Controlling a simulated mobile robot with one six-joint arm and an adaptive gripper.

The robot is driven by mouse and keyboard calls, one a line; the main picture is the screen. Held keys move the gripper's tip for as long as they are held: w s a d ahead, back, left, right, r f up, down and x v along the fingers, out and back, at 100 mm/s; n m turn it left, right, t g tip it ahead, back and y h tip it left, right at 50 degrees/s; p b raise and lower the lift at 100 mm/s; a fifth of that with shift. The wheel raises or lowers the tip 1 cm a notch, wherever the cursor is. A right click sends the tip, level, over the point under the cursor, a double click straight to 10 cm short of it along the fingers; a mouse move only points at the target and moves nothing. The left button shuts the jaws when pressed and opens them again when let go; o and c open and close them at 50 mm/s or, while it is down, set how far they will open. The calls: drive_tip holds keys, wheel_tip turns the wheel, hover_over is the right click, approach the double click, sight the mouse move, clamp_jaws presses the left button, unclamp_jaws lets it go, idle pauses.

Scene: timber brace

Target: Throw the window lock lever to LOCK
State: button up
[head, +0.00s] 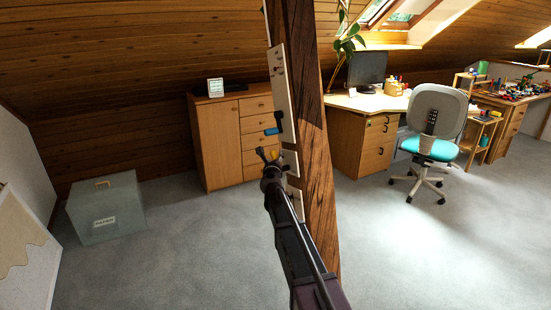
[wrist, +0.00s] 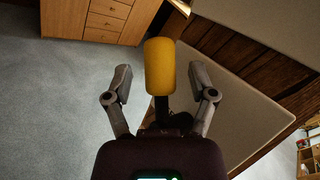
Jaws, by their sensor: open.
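A yellow-gripped lever (wrist: 174,66) stands between my gripper's fingers in the wrist view, with its dark stem below the grip. It also shows small in the head view (head: 274,155). A blue-handled lever (head: 272,131) sticks out to the left from the board just above it. I cannot read any LOCK marking or tell which lever is the window lock. My gripper (wrist: 162,82) is open, with one finger on each side of the yellow grip and visible gaps to it. In the head view my gripper (head: 270,160) is in front of the board's lower part.
The pale board (head: 283,88) is fixed to a timber post (head: 312,130) and carries small reddish parts higher up. Behind stand a wooden cabinet (head: 222,142), a desk (head: 349,140) and an office chair (head: 437,115). A grey box (head: 105,208) is at left. Carpet around is clear.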

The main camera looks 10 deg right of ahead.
drive_tip(key=shift+w+d, duration=0.15)
drive_tip(key=shift+w, duration=0.5)
clamp_jaws()
